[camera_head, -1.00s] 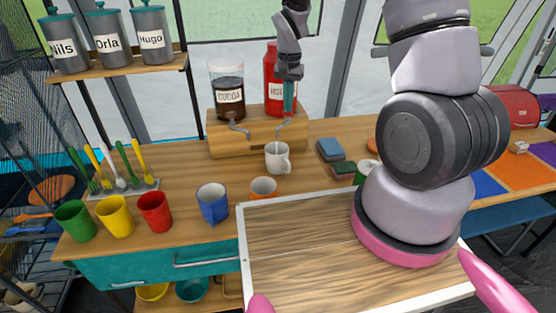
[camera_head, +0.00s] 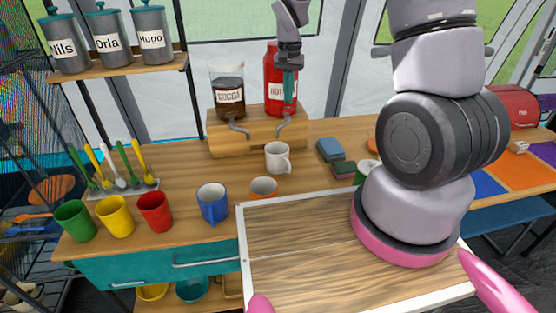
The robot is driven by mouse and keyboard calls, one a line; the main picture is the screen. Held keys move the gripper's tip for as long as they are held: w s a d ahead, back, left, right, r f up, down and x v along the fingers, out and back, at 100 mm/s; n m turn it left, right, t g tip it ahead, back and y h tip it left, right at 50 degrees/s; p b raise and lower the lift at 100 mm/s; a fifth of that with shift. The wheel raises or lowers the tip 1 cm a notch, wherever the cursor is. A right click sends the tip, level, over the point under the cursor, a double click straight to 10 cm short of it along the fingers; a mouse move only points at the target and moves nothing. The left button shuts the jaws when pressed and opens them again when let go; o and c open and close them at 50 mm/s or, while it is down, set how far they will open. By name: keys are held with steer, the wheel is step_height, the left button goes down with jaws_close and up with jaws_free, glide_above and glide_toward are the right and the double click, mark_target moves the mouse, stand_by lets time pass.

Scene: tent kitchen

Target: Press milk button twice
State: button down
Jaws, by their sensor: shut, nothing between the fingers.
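The red dispenser canister (camera_head: 271,82) stands on the right of a wooden stand. Its label reads "HOT", with the rest hidden behind my gripper. My gripper (camera_head: 289,97) is shut and empty, pointing down in front of this canister. Contact with it cannot be told. No separate milk button can be made out. A bent grey spout (camera_head: 284,127) comes out below the canister. A white mug (camera_head: 276,158) stands upright on the counter below that spout. No stream shows between spout and mug.
A cocoa canister (camera_head: 227,80) stands left of the red one on the wooden stand (camera_head: 222,142). A blue mug (camera_head: 212,203), an orange mug (camera_head: 263,187) and coloured cups (camera_head: 115,217) stand on the counter. Labelled jars (camera_head: 107,35) sit on a shelf.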

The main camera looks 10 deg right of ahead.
steer(key=shift+f, duration=0.2)
stand_by(0.3)
steer(key=shift+f, duration=1.3)
steer(key=shift+r, duration=1.5)
steer(key=shift+r, duration=3)
